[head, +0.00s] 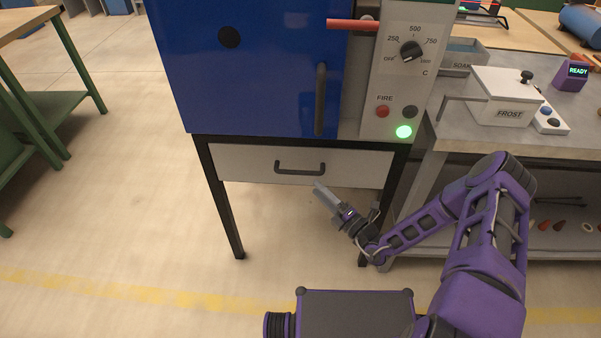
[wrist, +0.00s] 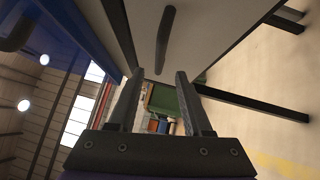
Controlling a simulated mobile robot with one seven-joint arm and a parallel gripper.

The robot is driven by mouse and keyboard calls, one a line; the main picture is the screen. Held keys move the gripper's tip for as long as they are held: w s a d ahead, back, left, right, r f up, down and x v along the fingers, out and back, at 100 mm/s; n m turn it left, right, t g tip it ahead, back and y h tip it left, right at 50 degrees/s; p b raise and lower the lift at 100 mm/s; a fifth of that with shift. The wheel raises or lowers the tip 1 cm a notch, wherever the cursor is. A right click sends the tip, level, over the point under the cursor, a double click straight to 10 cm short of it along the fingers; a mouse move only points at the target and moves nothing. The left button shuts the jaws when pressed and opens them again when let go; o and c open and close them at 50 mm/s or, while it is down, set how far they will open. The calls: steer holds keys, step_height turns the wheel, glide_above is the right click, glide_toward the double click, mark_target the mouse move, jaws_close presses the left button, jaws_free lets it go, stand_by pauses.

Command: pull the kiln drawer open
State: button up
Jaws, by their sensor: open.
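The kiln drawer (head: 245,160) is a pale front panel in a black frame under the blue kiln. It looks flush with the frame. Its dark bar handle (head: 300,171) is at the middle of the panel. In the wrist view the handle (wrist: 165,38) shows on the drawer front (wrist: 205,30), beyond the fingertips and roughly in line with the gap between them. My gripper (head: 318,188) is just below and to the right of the handle in the head view, apart from it. In the wrist view my gripper (wrist: 157,75) is open, with nothing between the fingers.
The blue kiln door (head: 260,70) has a vertical dark handle (head: 320,98) above the drawer. The control panel (head: 400,75) shows a lit green light. A grey bench (head: 465,142) with a white FROST box (head: 505,100) stands right. The floor (head: 150,200) left of the kiln is clear.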

mark_target(300, 171)
steer(key=x, duration=0.9)
steer(key=shift+b, duration=0.3)
jaws_close()
stand_by(0.9)
